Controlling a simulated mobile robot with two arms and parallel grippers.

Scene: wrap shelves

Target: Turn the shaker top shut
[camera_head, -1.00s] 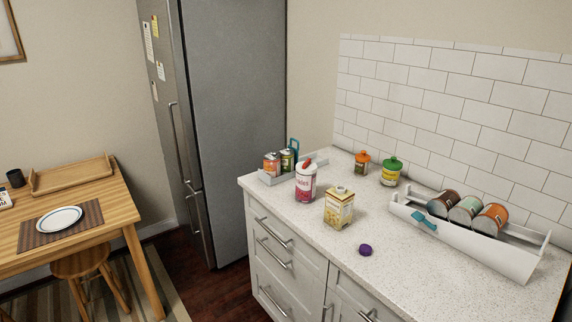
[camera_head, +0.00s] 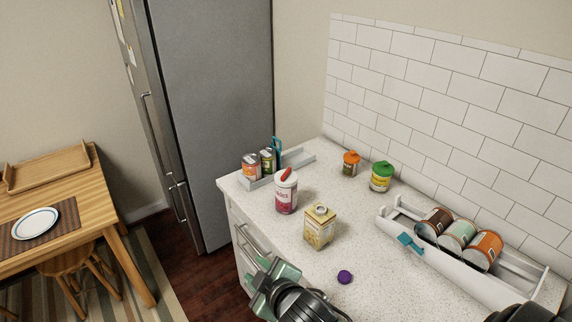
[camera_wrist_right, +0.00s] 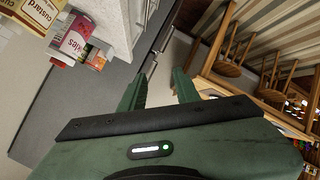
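The shaker (camera_head: 286,194) is a white and pink container standing upright on the counter, with a red piece on its white top (camera_head: 287,176). The red piece sticks up at a slant. My left gripper is not in view.
A custard carton (camera_head: 319,228) stands just right of the shaker, and a purple cap (camera_head: 345,277) lies nearer. Cans in a grey tray (camera_head: 300,158) are behind left. Two lidded jars (camera_head: 382,177) stand behind. A white rack (camera_head: 450,262) with cans is at right.

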